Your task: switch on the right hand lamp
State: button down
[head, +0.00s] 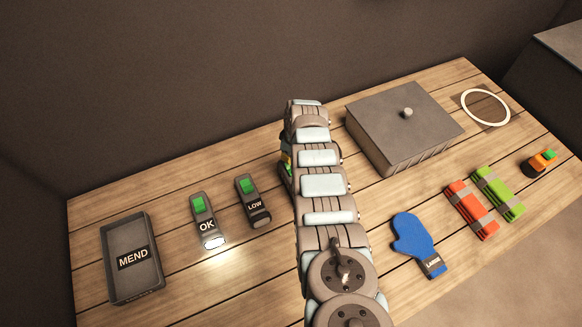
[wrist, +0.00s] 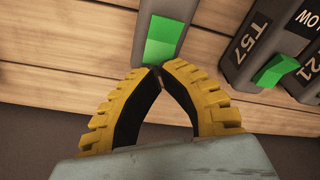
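Several switch lamps stand in a row on the wooden table. The right hand lamp (wrist: 168,10) is mostly hidden behind my arm in the head view. In the wrist view its dark body and green rocker switch (wrist: 163,40) show; its light end is out of sight. My gripper (wrist: 155,70) has yellow ribbed fingers with their tips together, nothing visible between them. The tips are at the edge of the green switch; I cannot tell whether they touch it. The LOW lamp (head: 254,203) is beside it, unlit. The OK lamp (head: 206,222) further left glows white.
A dark MEND tray (head: 117,280) is at the left end. A grey lidded box (head: 385,116) with a knob stands right of my arm. A blue mitt (head: 410,235), red (head: 466,207) and green (head: 493,186) bundles and a white ring (head: 465,104) lie farther right.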

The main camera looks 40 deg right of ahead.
jog(key=shift+f+b, duration=1.8)
jog(key=shift+f, duration=0.1)
dwell(1.4)
jog(key=shift+r, duration=0.15)
jog(key=shift+r+p, duration=3.05)
jog(key=shift+r, duration=0.4)
